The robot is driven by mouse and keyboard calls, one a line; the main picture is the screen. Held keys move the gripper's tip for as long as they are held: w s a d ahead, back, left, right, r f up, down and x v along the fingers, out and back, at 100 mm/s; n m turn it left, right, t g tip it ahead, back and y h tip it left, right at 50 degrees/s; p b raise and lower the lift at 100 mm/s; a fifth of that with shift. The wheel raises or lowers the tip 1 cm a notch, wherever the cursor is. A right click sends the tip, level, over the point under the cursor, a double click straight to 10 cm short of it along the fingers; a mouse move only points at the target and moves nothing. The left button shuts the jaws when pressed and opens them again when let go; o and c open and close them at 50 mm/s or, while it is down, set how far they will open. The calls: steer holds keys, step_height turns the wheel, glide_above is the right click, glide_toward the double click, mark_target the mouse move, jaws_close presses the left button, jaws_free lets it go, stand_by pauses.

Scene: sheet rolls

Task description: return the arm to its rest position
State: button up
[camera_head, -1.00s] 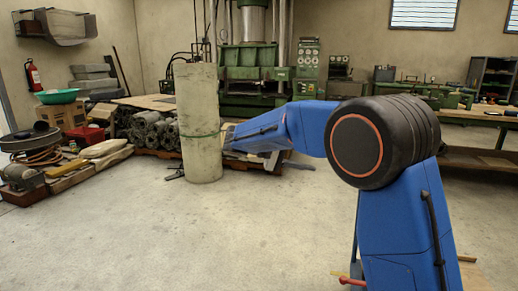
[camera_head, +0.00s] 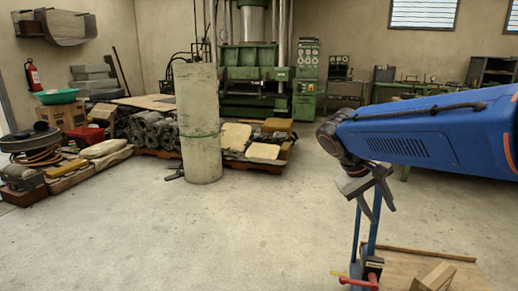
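My gripper (camera_head: 372,203) hangs at the end of my blue arm (camera_head: 425,132), at the right of the head view. Its dark fingers point downward and are spread apart, with nothing seen between them. The gripper is above the floor, in front of or close to a blue upright post; I cannot tell whether they touch. The arm reaches in from the right edge. A tall, pale grey sheet roll (camera_head: 199,130) with a green band stands upright on the floor, left of centre, well apart from my gripper.
A wooden board (camera_head: 405,270) with a wooden block and a red clamp (camera_head: 367,272) is at the lower right. A low pallet with stacked sacks (camera_head: 262,151) lies behind the roll. A green press (camera_head: 252,75) stands at the back. The middle floor is clear.

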steer(key=s+a+f+t+y, duration=0.1)
steer(key=s+f+y, duration=0.1)
steer(key=s, duration=0.4)
steer(key=s+f+m+t+y, duration=0.1)
steer(key=s+f+y, duration=0.1)
steer(key=s+f, duration=0.2)
steer(key=s+a+f+t+y, duration=0.1)
steer(key=s+f, duration=0.3)
steer(key=s, duration=0.5)
steer(key=shift+a+t+y, duration=0.3)
steer(key=shift+t+y, duration=0.2)
steer(key=shift+y, duration=0.3)
steer(key=shift+s, duration=0.1)
stand_by(0.4)
